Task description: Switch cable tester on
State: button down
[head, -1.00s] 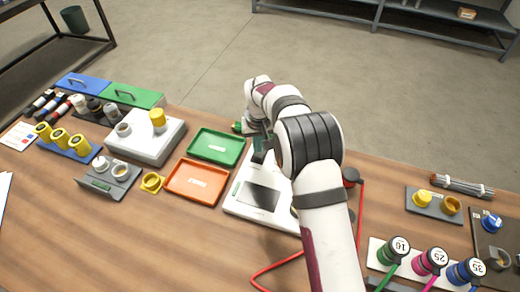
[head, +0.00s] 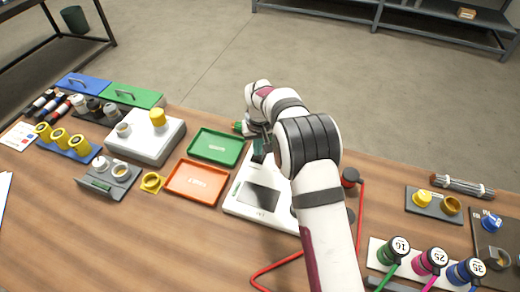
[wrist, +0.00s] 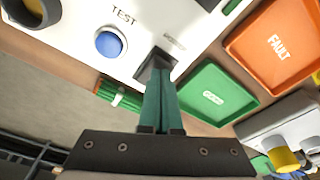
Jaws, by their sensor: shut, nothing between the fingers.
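The cable tester (head: 240,207) is a white box with a dark screen (head: 260,196), standing right of the trays in the head view. In the wrist view its white top (wrist: 80,45) shows a blue button (wrist: 109,43) labelled TEST. A dark square part (wrist: 155,62), which looks like a switch, is at the tester's edge beside a small unreadable label. My gripper (wrist: 158,75) is shut and empty, its green fingers together with the tips at the dark part and partly hiding it. I cannot tell whether they touch. In the head view my arm hides the tester's right side.
A green tray (head: 217,146) marked GOOD and an orange tray (head: 197,182) marked FAULT lie left of the tester. A green bundle (wrist: 118,94) lies just behind the tester. A red cable (head: 277,268) runs along the front right.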

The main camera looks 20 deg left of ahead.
jog(key=shift+f, duration=0.35)
jog(key=shift+r, duration=3.55)
jog(key=s+d+r+m+g, duration=0.1)
jog(key=s+d+r+m, duration=0.2)
jog(key=s+d+r, duration=0.5)
jog(key=s+d+r+m, duration=0.35)
jog(key=s+d, duration=0.25)
jog(key=d, duration=0.4)
jog(key=s+d+m, duration=0.2)
jog(key=s+d, duration=0.1)
jog(key=s, duration=0.7)
jog(key=s+d+f+m+y, duration=0.1)
jog(key=s+d+m, duration=0.2)
jog(key=s, duration=0.7)
jog(key=shift+d+f+g, duration=0.3)
jog(key=shift+d+g, duration=0.1)
jog(key=shift+d, duration=0.1)
